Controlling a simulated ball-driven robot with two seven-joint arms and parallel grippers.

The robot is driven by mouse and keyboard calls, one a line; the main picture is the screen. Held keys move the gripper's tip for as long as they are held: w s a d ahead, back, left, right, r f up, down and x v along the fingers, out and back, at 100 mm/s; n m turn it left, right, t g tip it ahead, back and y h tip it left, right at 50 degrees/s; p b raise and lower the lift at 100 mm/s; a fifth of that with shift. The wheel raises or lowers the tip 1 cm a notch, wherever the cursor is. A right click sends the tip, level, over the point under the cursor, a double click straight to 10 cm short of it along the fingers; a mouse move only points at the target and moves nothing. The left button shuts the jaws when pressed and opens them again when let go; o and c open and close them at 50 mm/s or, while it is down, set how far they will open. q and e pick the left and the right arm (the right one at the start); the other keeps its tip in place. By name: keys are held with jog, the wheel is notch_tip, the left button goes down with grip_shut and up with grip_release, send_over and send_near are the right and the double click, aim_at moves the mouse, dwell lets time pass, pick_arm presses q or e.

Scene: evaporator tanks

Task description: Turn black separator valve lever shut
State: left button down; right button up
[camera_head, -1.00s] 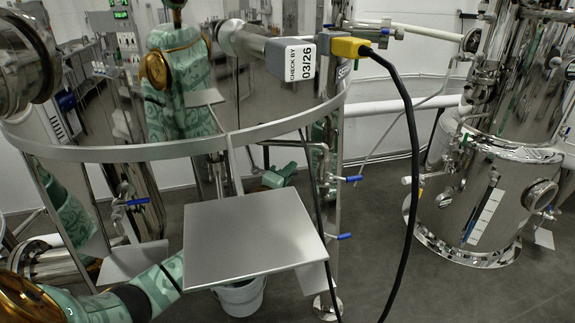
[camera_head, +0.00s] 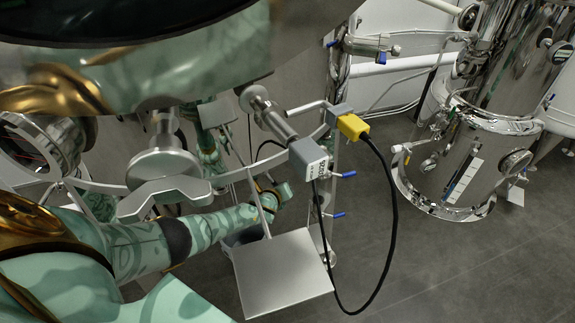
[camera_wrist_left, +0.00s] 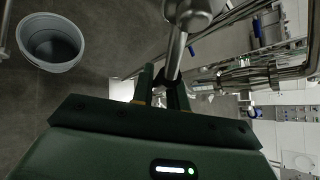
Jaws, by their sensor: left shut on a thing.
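My left arm comes in from the left in the head view and reaches under the tank's rim. My left gripper (camera_head: 284,190) is at its far end, beside the thin upright stalk of a square plate, and its fingertips are not clear there. In the left wrist view the gripper (camera_wrist_left: 163,86) has its two dark fingers close together on a small dark part, seemingly the black lever (camera_wrist_left: 160,77), below a shiny metal pipe (camera_wrist_left: 177,48). The fingers hide most of the lever, so its angle cannot be read. My right gripper is not in view.
The square metal plate (camera_head: 283,276) stands out near my left forearm. A yellow plug (camera_head: 352,126) with a hanging black cable (camera_head: 393,215) is to the right. Blue-handled valves (camera_head: 346,174) are close by. A bucket (camera_wrist_left: 51,44) stands on the floor. Open floor lies at right.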

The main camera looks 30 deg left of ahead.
pick_arm(q)
jog(key=shift+s+a+f+m+g+y+p, duration=0.1)
jog(key=shift+s+a+m+g+y+p, duration=0.3)
jog(key=shift+g+p, duration=0.45)
jog(key=s+a+m+g+y+p, duration=0.1)
jog(key=s+a+f+g+p, duration=0.1)
jog(key=shift+s+f+m+g+y, duration=0.1)
jog(key=shift+s+m+g+y, duration=0.15)
jog(key=shift+s+m+y, duration=0.15)
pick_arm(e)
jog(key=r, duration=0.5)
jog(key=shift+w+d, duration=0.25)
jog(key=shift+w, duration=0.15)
pick_arm(q)
jog(key=shift+a, duration=0.15)
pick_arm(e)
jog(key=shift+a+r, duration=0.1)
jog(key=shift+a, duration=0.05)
pick_arm(q)
jog(key=c, duration=1.4)
grip_release()
jog(key=shift+w, duration=0.1)
